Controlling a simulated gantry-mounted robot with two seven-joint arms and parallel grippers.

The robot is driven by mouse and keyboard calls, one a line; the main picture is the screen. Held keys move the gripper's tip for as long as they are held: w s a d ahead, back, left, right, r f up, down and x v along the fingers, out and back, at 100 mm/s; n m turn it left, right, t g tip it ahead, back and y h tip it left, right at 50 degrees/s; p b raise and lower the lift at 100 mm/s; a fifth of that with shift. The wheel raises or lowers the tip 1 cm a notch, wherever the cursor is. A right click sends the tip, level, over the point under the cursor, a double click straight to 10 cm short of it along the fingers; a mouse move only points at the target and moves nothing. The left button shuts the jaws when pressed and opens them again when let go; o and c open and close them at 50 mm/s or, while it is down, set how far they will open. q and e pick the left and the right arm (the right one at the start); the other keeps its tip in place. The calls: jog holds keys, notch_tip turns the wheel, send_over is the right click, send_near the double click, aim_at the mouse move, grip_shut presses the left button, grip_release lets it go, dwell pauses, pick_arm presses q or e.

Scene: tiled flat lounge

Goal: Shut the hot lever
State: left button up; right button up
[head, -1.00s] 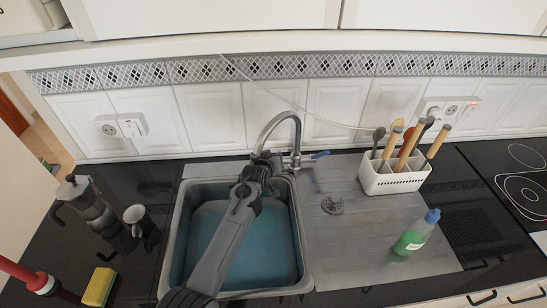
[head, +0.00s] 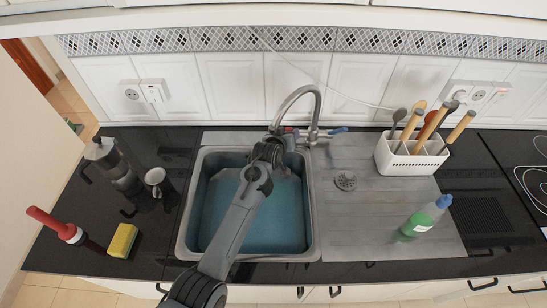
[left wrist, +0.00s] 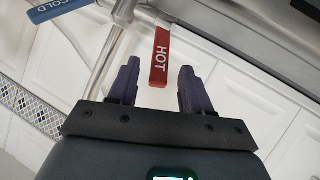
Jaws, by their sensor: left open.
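The hot lever is a red bar marked HOT (left wrist: 161,57) in the left wrist view. It hangs in the gap between the two dark fingers of my left gripper (left wrist: 157,82), which is open, with clear space on both sides. In the head view my left gripper (head: 274,138) is at the tap, beside the curved metal spout (head: 301,90), and mostly covers the hot lever; a bit of red (head: 296,131) shows there. The blue cold lever (head: 336,130) points to the right of the tap; its COLD label (left wrist: 58,10) shows at the wrist view's top left.
The sink (head: 187,225) holds bluish water under my arm. A white utensil holder (head: 408,164) and a green bottle (head: 424,217) stand right on the drainer.

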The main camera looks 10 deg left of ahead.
pick_arm(q)
jog(key=s+a+p, duration=0.1)
jog(key=s+a, duration=0.1)
jog(key=s, duration=1)
jog(key=shift+s+a+p, duration=0.15)
jog(key=shift+a+p, duration=0.1)
jog(key=shift+p, duration=0.05)
pick_arm(e)
notch_tip(320, 180, up, 2)
pick_arm(q)
jog(key=shift+r, duration=0.1)
